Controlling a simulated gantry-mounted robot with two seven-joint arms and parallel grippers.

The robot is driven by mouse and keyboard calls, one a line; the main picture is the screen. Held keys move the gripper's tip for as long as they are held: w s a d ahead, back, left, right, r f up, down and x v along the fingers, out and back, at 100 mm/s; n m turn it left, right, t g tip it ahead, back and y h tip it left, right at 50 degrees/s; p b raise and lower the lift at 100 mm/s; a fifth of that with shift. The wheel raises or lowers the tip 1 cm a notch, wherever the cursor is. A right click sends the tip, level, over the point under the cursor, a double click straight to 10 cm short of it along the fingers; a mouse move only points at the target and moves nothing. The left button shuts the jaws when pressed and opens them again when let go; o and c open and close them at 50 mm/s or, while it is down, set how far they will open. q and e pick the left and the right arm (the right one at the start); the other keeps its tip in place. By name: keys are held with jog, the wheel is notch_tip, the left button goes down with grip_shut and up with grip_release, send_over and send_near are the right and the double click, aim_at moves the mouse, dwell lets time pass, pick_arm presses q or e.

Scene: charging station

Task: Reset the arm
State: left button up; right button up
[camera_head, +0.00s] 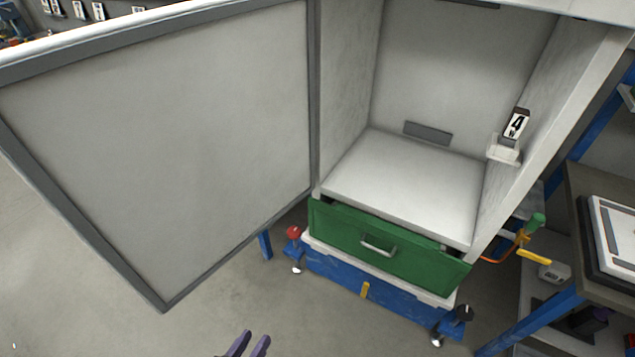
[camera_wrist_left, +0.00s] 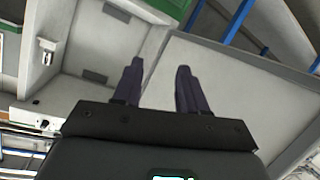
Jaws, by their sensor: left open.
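My left gripper (camera_head: 249,345) shows at the bottom edge of the head view, with only its two dark fingertips in the picture. It is in front of the cabinet, below the open door, and touches nothing that I can see. In the left wrist view the two dark fingers (camera_wrist_left: 158,88) are spread apart with nothing between them. The open cabinet door (camera_head: 165,130) fills the left of the head view. The cabinet's bare inner floor (camera_head: 410,185) is beside it. My right gripper is not in view.
A green drawer (camera_head: 340,232) with a metal handle is shut below the cabinet, above a blue base (camera_head: 350,280) on castors. A small white holder (camera_head: 504,150) with a label marked 4 is on the right inner wall. A shelf rack (camera_head: 600,185) stands at the right. The floor at front left is clear.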

pick_arm(q)
jog(key=s+a+f+g+y, duration=0.3)
jog(key=s+a+g+y, duration=0.3)
jog(key=s+g, duration=0.45)
notch_tip(320, 180, up, 37)
jog(key=s+a+m+h+p, duration=0.1)
jog(key=p, duration=3.6)
jog(key=shift+s, duration=0.15)
jog(key=shift+a+r+t, duration=0.1)
jog(key=shift+t, duration=0.15)
